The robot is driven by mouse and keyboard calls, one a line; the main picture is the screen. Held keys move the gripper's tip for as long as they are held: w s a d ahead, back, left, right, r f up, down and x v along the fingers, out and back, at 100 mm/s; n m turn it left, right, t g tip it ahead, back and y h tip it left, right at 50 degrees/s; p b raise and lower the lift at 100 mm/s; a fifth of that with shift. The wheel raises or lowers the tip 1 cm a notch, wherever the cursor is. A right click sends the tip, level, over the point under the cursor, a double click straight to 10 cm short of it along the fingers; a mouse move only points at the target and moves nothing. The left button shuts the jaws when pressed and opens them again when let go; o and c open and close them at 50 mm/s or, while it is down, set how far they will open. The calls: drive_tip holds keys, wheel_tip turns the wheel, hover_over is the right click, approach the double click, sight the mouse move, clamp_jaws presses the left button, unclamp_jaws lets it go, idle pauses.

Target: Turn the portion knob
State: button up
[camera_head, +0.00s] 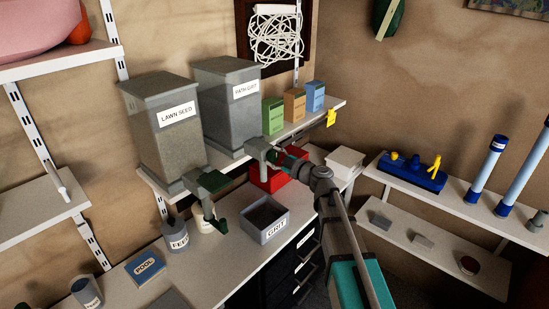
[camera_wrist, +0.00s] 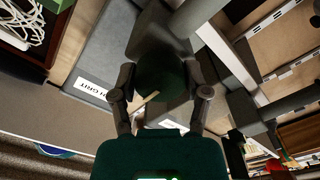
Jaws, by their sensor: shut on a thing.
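The grey path grit dispenser (camera_head: 228,108) stands on the upper shelf, its label tilted in the wrist view (camera_wrist: 95,89). My gripper (camera_head: 279,157) is at the front of its spout (camera_head: 259,149). In the wrist view my gripper (camera_wrist: 162,88) has a finger on each side of a dark green knob (camera_wrist: 160,72) and is shut on it. The fingers and arm partly hide the knob in the head view. The lawn seed dispenser (camera_head: 168,128) stands to the left with its own dark green knob (camera_head: 213,181).
A grey tray labelled grit (camera_head: 264,219) sits on the lower bench. A red bin (camera_head: 266,180) is behind my gripper. Feed (camera_head: 177,238) and pool (camera_head: 146,268) containers stand front left. Small green, orange and blue boxes (camera_head: 294,106) line the upper shelf.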

drive_tip(key=shift+m, duration=0.3)
